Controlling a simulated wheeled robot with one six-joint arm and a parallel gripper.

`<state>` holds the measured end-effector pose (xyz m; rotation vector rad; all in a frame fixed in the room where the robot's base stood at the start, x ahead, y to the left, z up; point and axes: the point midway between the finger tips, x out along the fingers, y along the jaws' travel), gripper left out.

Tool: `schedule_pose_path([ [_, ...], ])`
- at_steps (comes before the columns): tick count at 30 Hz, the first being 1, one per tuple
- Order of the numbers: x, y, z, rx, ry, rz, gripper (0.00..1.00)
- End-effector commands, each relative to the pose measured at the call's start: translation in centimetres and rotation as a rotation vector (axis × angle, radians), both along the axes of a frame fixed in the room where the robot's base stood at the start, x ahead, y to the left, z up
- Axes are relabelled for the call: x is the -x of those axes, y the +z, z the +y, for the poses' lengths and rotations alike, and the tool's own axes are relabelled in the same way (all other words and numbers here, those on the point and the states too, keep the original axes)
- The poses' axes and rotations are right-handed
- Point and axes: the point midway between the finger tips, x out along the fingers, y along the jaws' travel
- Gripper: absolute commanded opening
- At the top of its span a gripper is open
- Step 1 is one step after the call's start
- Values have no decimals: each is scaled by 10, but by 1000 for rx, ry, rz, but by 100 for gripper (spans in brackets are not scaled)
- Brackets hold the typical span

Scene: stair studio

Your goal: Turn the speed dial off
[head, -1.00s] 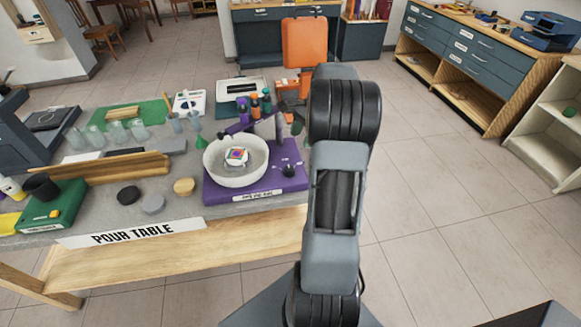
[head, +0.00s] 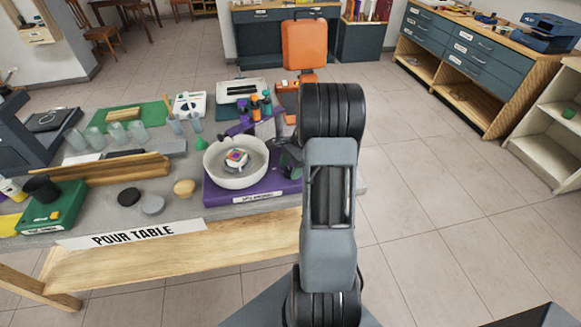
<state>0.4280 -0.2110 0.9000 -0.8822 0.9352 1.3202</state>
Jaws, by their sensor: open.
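The purple spinning machine (head: 218,192) stands at the right end of the pour table, with a label on its front edge. Its white bowl (head: 212,175) holds a small block with a colourful top (head: 236,158). My gripper (head: 286,157) is partly in view, dark and small, over the right part of the machine beside the bowl. It is open, and nothing shows held in it. The black speed dial is hidden behind my gripper, so its setting and any contact cannot be told.
Purple and orange bottles (head: 255,110) stand behind the bowl. Black, grey and wooden discs (head: 153,205) lie left of the machine. Floor right of my arm is clear.

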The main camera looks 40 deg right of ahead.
Motion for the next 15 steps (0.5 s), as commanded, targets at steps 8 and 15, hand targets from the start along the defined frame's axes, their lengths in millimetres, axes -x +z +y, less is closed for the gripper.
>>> schedule_pose_path([
  [8, 0, 0, 0, 0, 0, 0, 47],
  [15, 0, 0, 0, 0, 0, 0, 24],
])
